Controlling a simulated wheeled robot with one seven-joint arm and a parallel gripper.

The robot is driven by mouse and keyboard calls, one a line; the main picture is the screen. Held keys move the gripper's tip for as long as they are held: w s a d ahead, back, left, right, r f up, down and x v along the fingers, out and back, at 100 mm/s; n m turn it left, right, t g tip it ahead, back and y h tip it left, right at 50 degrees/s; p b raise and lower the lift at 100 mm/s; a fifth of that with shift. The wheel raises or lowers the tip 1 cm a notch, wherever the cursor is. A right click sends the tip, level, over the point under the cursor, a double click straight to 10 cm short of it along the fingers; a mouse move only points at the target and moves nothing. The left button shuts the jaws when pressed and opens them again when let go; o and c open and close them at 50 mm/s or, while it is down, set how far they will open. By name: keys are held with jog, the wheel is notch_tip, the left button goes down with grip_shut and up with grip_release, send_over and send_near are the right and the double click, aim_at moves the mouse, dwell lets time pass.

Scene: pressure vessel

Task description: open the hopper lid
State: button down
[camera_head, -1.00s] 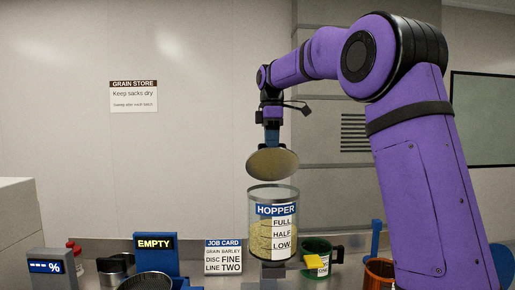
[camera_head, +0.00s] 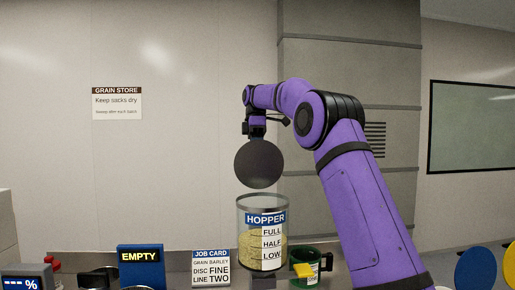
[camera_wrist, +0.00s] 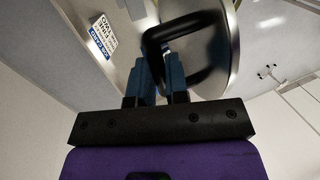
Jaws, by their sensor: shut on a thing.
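The hopper (camera_head: 244,222) is a clear cylinder with a blue label and the marks FULL, HALF and LOW; pale grain shows inside. Its top rim is uncovered. The round hopper lid (camera_head: 258,164) hangs above it, apart from the rim, tilted steeply with a dark face towards the head camera. My gripper (camera_head: 257,132) is above the lid. In the wrist view my blue fingers (camera_wrist: 162,62) are shut on the lid's black loop handle (camera_wrist: 152,38), and the lid's shiny metal (camera_wrist: 215,62) fills the upper middle. The exact finger contact is partly hidden.
A green mug (camera_head: 312,258) with a yellow piece stands just right of the hopper. A job card (camera_head: 211,268) and a blue EMPTY display (camera_head: 140,272) stand to the left. Blue and yellow discs (camera_head: 475,268) are at far right.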

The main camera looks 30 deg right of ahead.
jog(key=shift+w+f, duration=0.15)
jog(key=shift+f, duration=0.15)
jog(key=c, duration=1.1)
grip_release()
jog(key=shift+r, duration=0.15)
